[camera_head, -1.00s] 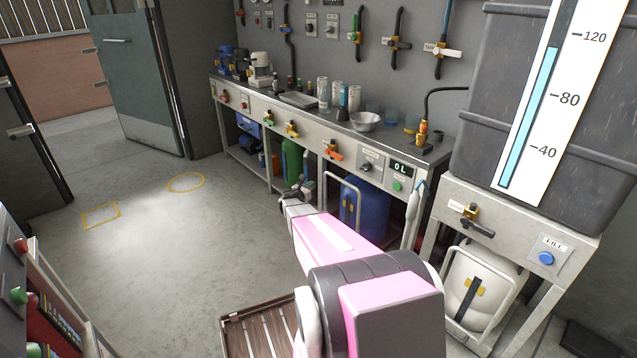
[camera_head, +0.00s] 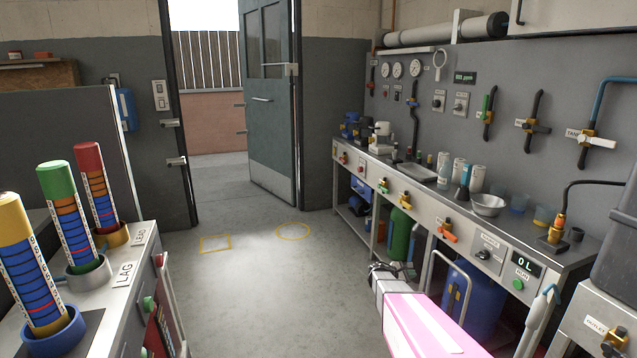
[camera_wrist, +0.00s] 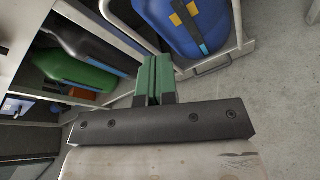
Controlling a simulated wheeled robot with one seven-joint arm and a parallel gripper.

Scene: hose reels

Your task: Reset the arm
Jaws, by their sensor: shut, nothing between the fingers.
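My arm, pink and white, reaches in from the bottom right of the head view. My gripper (camera_head: 380,268) is at its far end, low in front of the workbench, with its fingers hard to make out there. In the wrist view my gripper (camera_wrist: 154,80) shows two green fingers pressed together with nothing between them. A blue drum (camera_wrist: 185,25) stands beyond the fingertips; the drum also shows under the bench in the head view (camera_head: 482,305). A green cylinder (camera_wrist: 75,68) lies to the left of the fingers in the wrist view.
The metal workbench (camera_head: 455,225) runs along the right wall with valves, bottles and a bowl (camera_head: 488,204) on it. A counter (camera_head: 105,290) with coloured tubes stands at left. Open floor (camera_head: 265,290) lies between them, up to an open door (camera_head: 270,110).

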